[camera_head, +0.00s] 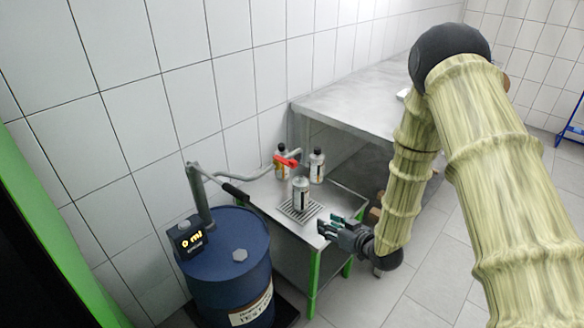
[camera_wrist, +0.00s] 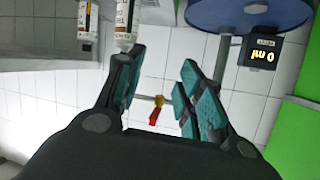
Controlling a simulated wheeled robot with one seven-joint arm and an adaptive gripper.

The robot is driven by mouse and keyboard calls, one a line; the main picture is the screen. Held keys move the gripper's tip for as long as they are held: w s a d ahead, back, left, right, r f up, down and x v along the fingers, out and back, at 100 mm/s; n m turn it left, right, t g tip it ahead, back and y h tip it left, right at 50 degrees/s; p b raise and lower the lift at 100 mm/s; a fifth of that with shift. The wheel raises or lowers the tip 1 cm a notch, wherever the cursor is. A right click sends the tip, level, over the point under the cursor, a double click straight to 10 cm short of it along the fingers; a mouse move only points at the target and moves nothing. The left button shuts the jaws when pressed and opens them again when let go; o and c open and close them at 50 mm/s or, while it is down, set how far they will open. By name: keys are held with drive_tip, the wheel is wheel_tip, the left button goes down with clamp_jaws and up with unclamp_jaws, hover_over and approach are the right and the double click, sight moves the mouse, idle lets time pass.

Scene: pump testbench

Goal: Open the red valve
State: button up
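The red valve (camera_head: 287,162) is a small red handle at the end of a grey pipe, above the metal side table in the head view. In the wrist view, which looks upside down, the red valve (camera_wrist: 154,116) shows between my fingers but beyond them, with a brass-coloured part beside it. My gripper (camera_head: 325,229) is at the right front of the side table, lower and to the right of the valve, apart from it. In the wrist view my gripper (camera_wrist: 162,85) has its two teal-padded fingers spread, with nothing between them.
A bottle (camera_head: 301,194) stands on a drain grate (camera_head: 299,212) below the valve. Two more bottles (camera_head: 317,165) (camera_head: 282,155) stand behind. A blue barrel (camera_head: 228,262) with a pump and a "0 ml" display (camera_head: 189,238) is left. A larger metal table (camera_head: 360,98) stands behind.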

sight(296, 164)
drive_tip(key=w+a+r+n+t+y+b, duration=0.1)
drive_tip(key=w+a+r+n+y, duration=0.2)
drive_tip(key=r, duration=0.4)
drive_tip(key=w+a+r+n+y, duration=0.1)
drive_tip(key=w+r+y, duration=0.1)
drive_tip(key=w+r, duration=0.4)
drive_tip(key=p+x, duration=0.1)
drive_tip(key=x, duration=0.2)
drive_tip(key=p+x, duration=0.1)
drive_tip(key=x, duration=0.2)
drive_tip(key=p+x, duration=0.1)
drive_tip(key=x, duration=0.2)
drive_tip(key=shift+a+r, duration=0.3)
drive_tip(key=shift+a, duration=0.1)
drive_tip(key=shift+c, duration=0.5)
clamp_jaws()
